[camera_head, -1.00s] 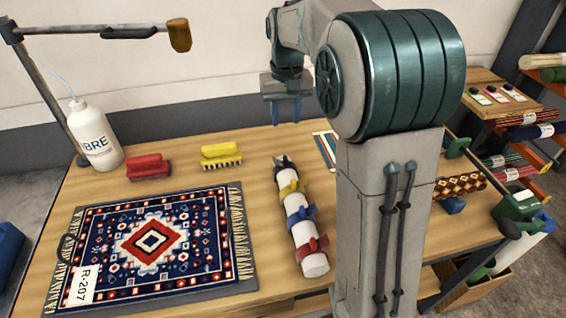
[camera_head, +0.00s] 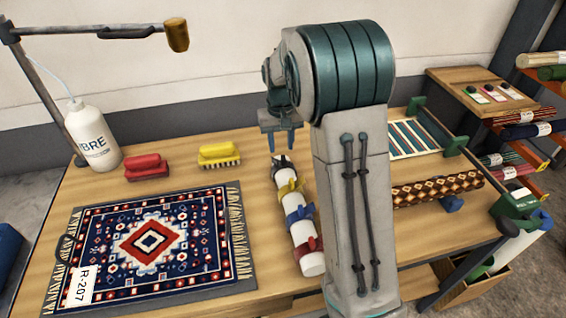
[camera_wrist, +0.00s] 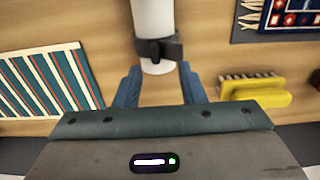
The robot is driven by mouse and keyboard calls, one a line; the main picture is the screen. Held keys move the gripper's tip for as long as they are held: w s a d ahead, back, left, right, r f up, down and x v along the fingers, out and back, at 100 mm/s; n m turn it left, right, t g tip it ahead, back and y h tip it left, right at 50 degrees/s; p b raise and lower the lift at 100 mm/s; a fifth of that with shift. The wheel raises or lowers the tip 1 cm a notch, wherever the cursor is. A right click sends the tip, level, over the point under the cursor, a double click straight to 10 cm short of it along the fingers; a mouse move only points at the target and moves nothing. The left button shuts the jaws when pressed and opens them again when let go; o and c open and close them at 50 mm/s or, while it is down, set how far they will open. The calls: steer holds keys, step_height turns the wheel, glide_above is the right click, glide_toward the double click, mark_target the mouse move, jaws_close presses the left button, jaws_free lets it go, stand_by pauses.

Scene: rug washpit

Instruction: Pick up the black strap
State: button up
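The black strap (camera_head: 281,160) is wrapped around the far end of a white roll (camera_head: 311,264) lying on the wooden table. In the wrist view the strap (camera_wrist: 158,48) circles the roll near its end, with a small tab sticking out to the right side. My gripper (camera_head: 282,150) is just above the far end of the roll, pointing down. In the wrist view my gripper (camera_wrist: 159,72) is open, with one blue finger on each side of the roll's end. The fingers look apart from the strap; the exact height gap is hard to tell.
Yellow (camera_head: 290,187), blue (camera_head: 300,214) and red (camera_head: 307,246) straps sit along the same roll. A yellow brush (camera_head: 220,153) and a red brush (camera_head: 147,167) lie to the left, behind a patterned rug (camera_head: 150,245). A striped textile (camera_head: 412,138) lies to the right.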

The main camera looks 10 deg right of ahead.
mark_target(284, 157)
steer(key=f, duration=0.4)
steer(key=shift+s+d+f+p, duration=0.15)
steer(key=shift+s+d+p, duration=0.05)
steer(key=shift+d+p, duration=0.1)
jaws_close()
